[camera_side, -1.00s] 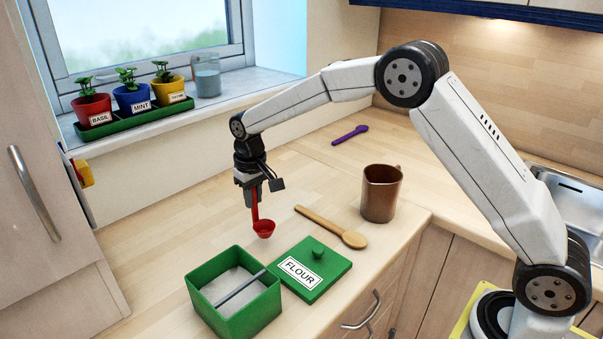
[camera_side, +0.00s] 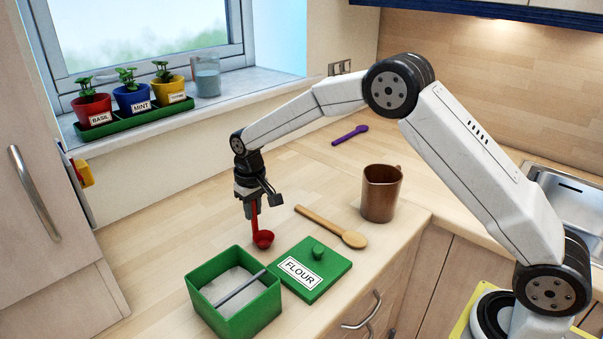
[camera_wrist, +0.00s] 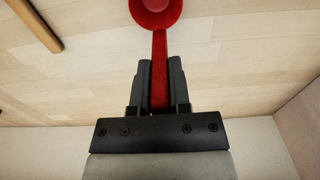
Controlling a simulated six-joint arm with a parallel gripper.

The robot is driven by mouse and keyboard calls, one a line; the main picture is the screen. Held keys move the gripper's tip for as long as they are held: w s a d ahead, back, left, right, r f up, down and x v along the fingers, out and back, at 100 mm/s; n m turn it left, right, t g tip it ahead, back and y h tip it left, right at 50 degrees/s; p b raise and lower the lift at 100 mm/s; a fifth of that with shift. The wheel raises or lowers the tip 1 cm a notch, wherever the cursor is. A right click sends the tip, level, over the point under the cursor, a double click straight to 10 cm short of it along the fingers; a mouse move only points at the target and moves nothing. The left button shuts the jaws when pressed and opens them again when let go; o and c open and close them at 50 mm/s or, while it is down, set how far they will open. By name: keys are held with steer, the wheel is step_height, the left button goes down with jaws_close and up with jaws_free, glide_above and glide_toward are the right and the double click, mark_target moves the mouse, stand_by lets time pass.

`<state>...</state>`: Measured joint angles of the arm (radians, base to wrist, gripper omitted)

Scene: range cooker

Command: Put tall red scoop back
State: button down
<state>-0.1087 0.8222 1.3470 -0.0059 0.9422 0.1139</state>
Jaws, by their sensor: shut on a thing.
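The tall red scoop (camera_side: 263,239) hangs upright from my gripper (camera_side: 252,208), bowl end down, close above the counter or touching it; I cannot tell which. My gripper is shut on its long red handle. In the wrist view the handle (camera_wrist: 159,75) runs between the two dark fingers of my gripper (camera_wrist: 160,80), and the bowl (camera_wrist: 156,10) is cut off at the top edge. The scoop is behind the open green flour box (camera_side: 235,293), which holds white flour with a grey bar across its top.
The green FLOUR lid (camera_side: 325,267) lies on the counter right of the box. A wooden spoon (camera_side: 330,226), a brown mug (camera_side: 381,193) and a purple spoon (camera_side: 350,134) are farther right and back. Herb pots (camera_side: 132,98) stand on the sill. The counter left of the scoop is clear.

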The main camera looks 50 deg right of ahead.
steer(key=c, duration=0.6)
jaws_free()
steer(key=shift+f, duration=0.1)
step_height(320, 180, up, 12)
steer(key=shift+s+r, duration=0.15)
steer(key=shift+r, duration=0.05)
stand_by(0.5)
steer(key=s+d+f, duration=0.2)
steer(key=s+f, duration=0.1)
steer(key=s, duration=0.6)
steer(key=s+d+f+t, duration=0.1)
steer(key=s+d+f, duration=0.1)
steer(key=s, duration=0.7)
steer(key=s+d+f+t, duration=0.1)
steer(key=s+f, duration=0.3)
steer(key=s, duration=0.5)
steer(key=shift+d+f, duration=0.35)
steer(key=shift+d, duration=0.15)
